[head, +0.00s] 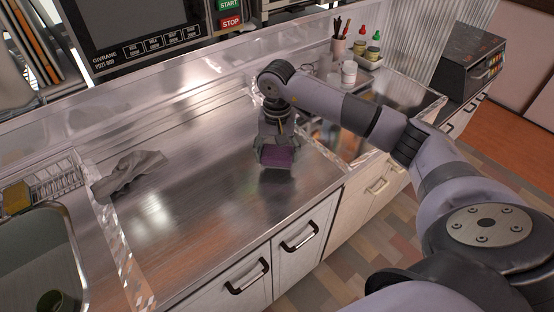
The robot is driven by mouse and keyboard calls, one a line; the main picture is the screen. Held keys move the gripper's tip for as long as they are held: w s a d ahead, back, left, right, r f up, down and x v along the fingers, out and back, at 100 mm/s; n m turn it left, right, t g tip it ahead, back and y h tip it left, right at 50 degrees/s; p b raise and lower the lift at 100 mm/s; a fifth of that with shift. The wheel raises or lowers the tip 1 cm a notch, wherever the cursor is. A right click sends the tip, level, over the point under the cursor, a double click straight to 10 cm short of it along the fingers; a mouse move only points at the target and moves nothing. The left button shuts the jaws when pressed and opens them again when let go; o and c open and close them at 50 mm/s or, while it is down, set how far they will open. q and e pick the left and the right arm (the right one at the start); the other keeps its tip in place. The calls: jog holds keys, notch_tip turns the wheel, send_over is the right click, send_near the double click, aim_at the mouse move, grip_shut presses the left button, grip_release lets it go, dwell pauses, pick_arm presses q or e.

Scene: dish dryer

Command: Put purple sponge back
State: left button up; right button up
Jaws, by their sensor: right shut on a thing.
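The purple sponge (279,155) is between the fingers of my right gripper (276,158), over the right part of the steel counter. The gripper points down and is shut on the sponge. I cannot tell whether the sponge touches the counter. A wire rack (55,186) at the left edge of the counter holds a yellow sponge (17,197). My left gripper does not show.
A grey cloth (130,172) lies crumpled beside the rack. The sink (40,255) is at the lower left. Jars and bottles (362,48) stand at the back right. The middle of the steel counter (190,205) is clear.

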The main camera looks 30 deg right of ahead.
aim_at(277, 161)
notch_tip(277, 161, down, 3)
jog(key=shift+r, duration=0.1)
jog(key=shift+f, duration=0.2)
jog(key=o, duration=1.1)
jog(key=shift+o, duration=0.2)
jog(key=shift+r, duration=0.55)
notch_tip(277, 161, up, 11)
jog(key=shift+r+b, duration=0.1)
jog(key=shift+b, duration=0.6)
